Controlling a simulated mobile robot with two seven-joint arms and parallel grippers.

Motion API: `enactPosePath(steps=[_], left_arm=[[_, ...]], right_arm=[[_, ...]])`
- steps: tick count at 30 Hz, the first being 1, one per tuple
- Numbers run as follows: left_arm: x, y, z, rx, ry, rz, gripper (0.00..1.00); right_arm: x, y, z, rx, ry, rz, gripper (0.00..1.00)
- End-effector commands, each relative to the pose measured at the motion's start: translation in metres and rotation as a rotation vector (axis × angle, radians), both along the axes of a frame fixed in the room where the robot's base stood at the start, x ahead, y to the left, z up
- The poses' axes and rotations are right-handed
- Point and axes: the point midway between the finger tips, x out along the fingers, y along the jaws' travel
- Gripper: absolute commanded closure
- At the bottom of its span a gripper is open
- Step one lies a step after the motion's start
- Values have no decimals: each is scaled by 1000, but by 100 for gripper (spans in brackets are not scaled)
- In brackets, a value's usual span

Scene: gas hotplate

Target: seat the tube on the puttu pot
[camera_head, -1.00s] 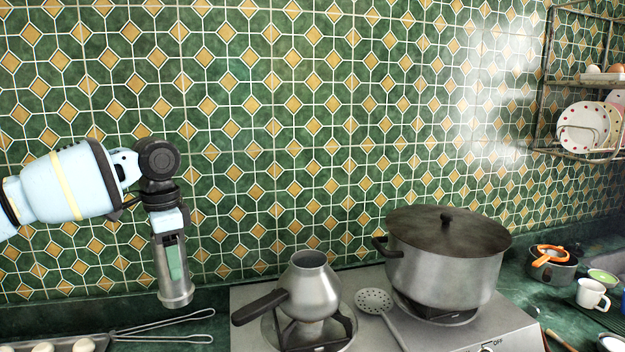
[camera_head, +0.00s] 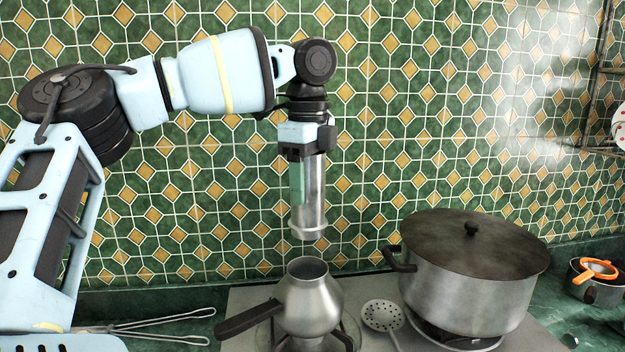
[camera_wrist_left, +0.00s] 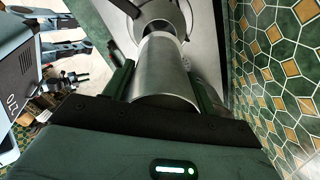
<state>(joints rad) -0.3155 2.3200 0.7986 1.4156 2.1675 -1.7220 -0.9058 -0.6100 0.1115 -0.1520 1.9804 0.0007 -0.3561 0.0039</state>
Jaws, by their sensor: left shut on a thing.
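The puttu pot (camera_head: 309,301) is a round silver pot with a narrow open neck and a black side handle. My left gripper (camera_head: 307,190) points down and is shut on the silver tube (camera_head: 313,200). The tube hangs upright above the pot's mouth, with a visible gap between its lower rim and the neck. In the left wrist view the tube (camera_wrist_left: 165,75) runs away between the green fingers, and the pot (camera_wrist_left: 165,18) shows beyond its far end. My right gripper is not in view.
A large lidded pot (camera_head: 468,280) stands close on the right of the hotplate (camera_head: 240,298). A slotted skimmer (camera_head: 382,316) lies between the pots. Tongs (camera_head: 160,328) lie on the counter at left. A small dark pan (camera_head: 597,283) stands at far right. The tiled wall is behind.

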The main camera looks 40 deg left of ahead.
Motion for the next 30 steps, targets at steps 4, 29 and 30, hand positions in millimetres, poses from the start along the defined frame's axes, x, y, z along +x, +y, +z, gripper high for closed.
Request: enactPosePath(steps=[4, 29, 30], left_arm=[[0, 0, 1, 0, -2, 1, 70], [0, 0, -50, -2, 0, 0, 70], [0, 0, -51, -2, 1, 0, 70]], right_arm=[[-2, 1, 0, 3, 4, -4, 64], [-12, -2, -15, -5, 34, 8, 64], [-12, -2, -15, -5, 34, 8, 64]])
